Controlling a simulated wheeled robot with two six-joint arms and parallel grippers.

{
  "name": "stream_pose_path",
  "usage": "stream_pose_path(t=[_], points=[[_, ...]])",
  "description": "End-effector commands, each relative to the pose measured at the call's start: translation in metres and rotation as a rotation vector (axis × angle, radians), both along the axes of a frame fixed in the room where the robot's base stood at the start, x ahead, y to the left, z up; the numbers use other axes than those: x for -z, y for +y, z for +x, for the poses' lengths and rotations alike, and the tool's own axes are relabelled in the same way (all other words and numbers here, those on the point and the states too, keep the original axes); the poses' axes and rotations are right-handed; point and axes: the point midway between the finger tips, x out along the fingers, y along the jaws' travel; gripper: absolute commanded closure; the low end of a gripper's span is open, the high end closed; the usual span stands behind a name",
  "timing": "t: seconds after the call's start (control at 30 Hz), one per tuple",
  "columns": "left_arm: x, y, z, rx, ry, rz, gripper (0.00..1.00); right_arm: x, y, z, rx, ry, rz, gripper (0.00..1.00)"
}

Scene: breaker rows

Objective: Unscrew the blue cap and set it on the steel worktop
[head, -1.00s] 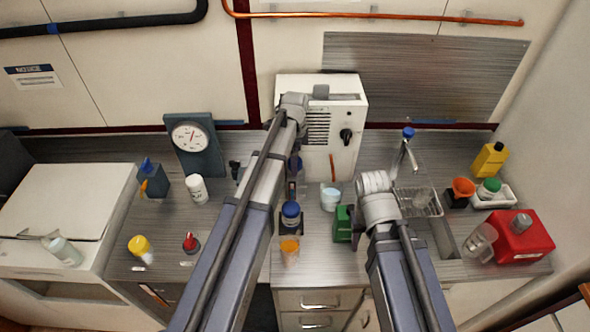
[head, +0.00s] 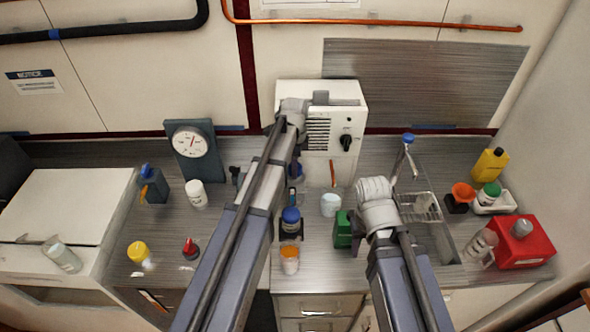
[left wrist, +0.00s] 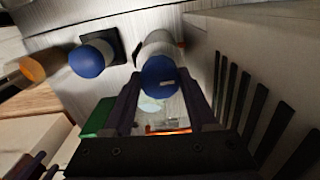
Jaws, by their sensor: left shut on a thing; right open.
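In the left wrist view a blue cap (left wrist: 160,76) sits at the end of a pale bottle (left wrist: 159,46), between the two fingers of my left gripper (left wrist: 162,92). The gripper is shut on this cap. In the head view my left gripper (head: 294,172) points down in front of the white vented box, and my arm partly hides the cap and bottle. A second blue-capped bottle (head: 290,220) stands in a black holder nearer to me; it also shows in the left wrist view (left wrist: 88,60). My right gripper (head: 357,232) is open, its fingertips mostly hidden beside a green block.
The steel worktop (head: 220,225) has bare patches left of my left arm. The white box (head: 345,110) stands close behind my left gripper. An orange-capped jar (head: 289,260), green block (head: 342,229) and white cup (head: 330,204) stand nearby.

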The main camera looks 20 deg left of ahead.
Motion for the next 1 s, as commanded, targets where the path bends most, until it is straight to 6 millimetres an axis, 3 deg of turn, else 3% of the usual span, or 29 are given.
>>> stream_pose_path(t=[0.17,1.0], points=[[0.0000,0.0000,-0.0001,-0.113,0.000,0.000,0.91,0.0000,0.0000,0.0000,0.000,0.000,0.000,0.50],[0.0000,0.0000,0.0000,-1.328,0.000,0.000,0.91,0.0000,0.0000,0.0000,0.000,0.000,0.000,0.50]])
